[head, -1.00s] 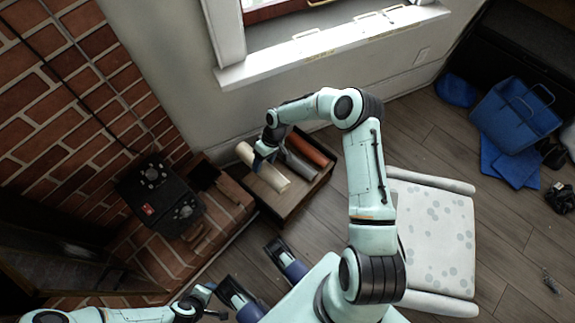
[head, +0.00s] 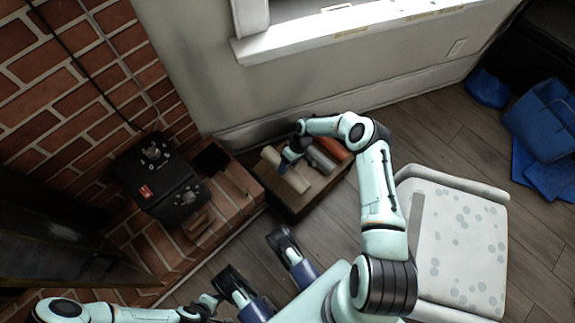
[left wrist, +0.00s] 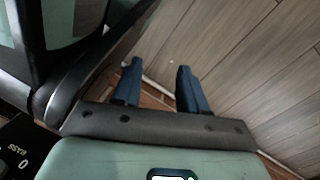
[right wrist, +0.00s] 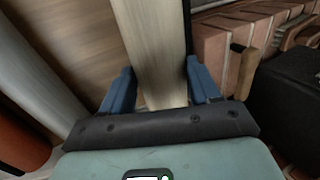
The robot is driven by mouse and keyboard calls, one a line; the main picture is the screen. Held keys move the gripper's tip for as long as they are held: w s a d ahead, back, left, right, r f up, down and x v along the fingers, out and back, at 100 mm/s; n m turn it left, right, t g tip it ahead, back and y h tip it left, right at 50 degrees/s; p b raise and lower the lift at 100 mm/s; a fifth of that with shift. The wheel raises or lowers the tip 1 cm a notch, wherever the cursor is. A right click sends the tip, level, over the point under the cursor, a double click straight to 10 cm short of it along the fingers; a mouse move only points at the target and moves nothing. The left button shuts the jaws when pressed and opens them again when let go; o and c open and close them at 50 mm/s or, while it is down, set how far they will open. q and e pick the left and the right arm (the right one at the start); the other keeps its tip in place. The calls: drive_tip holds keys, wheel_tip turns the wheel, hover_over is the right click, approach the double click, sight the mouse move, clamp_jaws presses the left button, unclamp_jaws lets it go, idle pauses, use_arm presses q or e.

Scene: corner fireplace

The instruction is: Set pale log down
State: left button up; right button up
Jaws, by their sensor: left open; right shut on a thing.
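The pale log (head: 298,180) lies lengthwise at the left side of an open wooden box (head: 297,208), level with the other logs; whether it touches the box floor cannot be told. My right gripper (head: 290,158) is over the log's middle, shut on it. In the right wrist view the pale log (right wrist: 153,40) runs between the two blue fingers (right wrist: 160,84). My left gripper (left wrist: 158,72) is open and empty, above the floor and a brick edge. In the head view it is small at the bottom left (head: 212,303).
A grey log (head: 321,160) and a red-brown log (head: 336,148) lie right of the pale log in the box. A brick hearth (head: 160,250) with a black stove-like unit (head: 155,178) adjoins the left. A spotted seat (head: 455,245) stands right. The window sill (head: 350,32) is behind.

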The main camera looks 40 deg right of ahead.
sight(288, 173)
use_arm(q)
drive_tip(key=shift+g, duration=0.9)
drive_tip(key=shift+s+a+f+b, duration=0.1)
drive_tip(key=shift+s+f+b, duration=0.3)
drive_tip(key=shift+s, duration=0.4)
drive_tip(key=shift+s+a+f+b, duration=0.1)
drive_tip(key=shift+s+f+b, duration=0.25)
drive_tip(key=shift+s, duration=0.45)
drive_tip(key=shift+s+a+f+b, duration=0.1)
drive_tip(key=shift+s+f+b, duration=0.3)
drive_tip(key=shift+s, duration=0.4)
use_arm(e)
drive_tip(key=shift+f, duration=3.35)
drive_tip(key=shift+f, duration=0.1)
drive_tip(key=o, duration=1.4)
drive_tip(key=shift+o, duration=0.2)
use_arm(q)
drive_tip(key=w+r+t+p, duration=0.2)
drive_tip(key=w+p, duration=0.1)
drive_tip(key=w, duration=0.2)
drive_tip(key=shift+w+d+r, duration=0.25)
drive_tip(key=shift+d+r, duration=0.1)
drive_tip(key=shift+r, duration=0.05)
use_arm(e)
drive_tip(key=v, duration=1.2)
